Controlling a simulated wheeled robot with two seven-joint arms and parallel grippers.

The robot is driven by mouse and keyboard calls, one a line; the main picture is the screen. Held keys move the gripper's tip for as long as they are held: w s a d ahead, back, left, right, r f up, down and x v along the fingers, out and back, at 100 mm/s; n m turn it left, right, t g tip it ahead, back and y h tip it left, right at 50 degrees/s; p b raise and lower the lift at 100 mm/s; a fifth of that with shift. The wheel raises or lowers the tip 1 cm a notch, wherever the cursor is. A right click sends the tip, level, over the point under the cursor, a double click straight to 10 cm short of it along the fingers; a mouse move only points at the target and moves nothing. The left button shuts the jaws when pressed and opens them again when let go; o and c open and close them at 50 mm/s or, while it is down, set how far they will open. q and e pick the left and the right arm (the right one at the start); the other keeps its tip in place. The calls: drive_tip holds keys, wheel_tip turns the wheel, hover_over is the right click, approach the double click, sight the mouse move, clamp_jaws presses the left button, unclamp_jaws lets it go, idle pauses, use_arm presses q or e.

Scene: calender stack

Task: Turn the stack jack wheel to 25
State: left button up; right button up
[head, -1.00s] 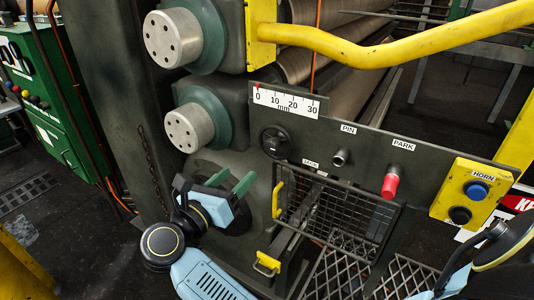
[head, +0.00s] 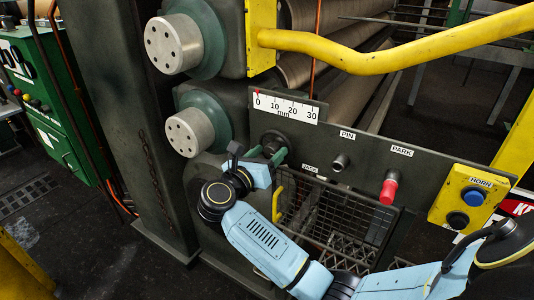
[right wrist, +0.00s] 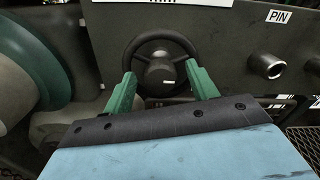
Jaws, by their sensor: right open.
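The black jack wheel (head: 275,139) is mounted on the grey panel (head: 362,160), below the mm scale (head: 284,106). The scale's red pointer (head: 257,93) stands at 0. My right gripper (head: 266,155) is open in front of the wheel, and its green fingers partly cover the wheel's lower part in the head view. In the right wrist view the wheel (right wrist: 160,62) lies ahead between the two spread fingertips (right wrist: 162,84), with its rim and a white mark on the hub showing. I cannot tell whether the fingers touch the rim. My left gripper is not in view.
A PIN knob (head: 340,162) and a red PARK handle (head: 388,190) stick out to the right of the wheel. A yellow HORN box (head: 472,198) is further right. Big rollers (head: 190,130) bulge at the left, and a yellow bar (head: 390,55) crosses above. A wire mesh guard (head: 330,215) sits below.

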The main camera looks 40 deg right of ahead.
drive_tip(key=c, duration=0.9)
drive_tip(key=shift+c, duration=0.5)
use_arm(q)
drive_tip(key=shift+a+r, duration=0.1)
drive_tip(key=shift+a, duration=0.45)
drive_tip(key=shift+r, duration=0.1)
use_arm(e)
drive_tip(key=shift+n, duration=0.3)
drive_tip(key=shift+p, duration=0.35)
drive_tip(key=shift+n+p, duration=0.75)
drive_tip(key=shift+n, duration=0.45)
drive_tip(key=shift+n+p, duration=0.3)
drive_tip(key=shift+n, duration=0.1)
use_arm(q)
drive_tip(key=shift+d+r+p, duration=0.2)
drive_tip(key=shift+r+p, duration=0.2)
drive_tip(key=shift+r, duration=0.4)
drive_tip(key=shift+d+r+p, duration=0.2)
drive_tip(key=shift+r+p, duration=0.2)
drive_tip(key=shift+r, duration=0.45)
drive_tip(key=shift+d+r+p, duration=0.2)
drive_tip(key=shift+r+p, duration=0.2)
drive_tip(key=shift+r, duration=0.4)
use_arm(e)
drive_tip(key=shift+f+n, duration=0.1)
drive_tip(key=shift+n, duration=1.5)
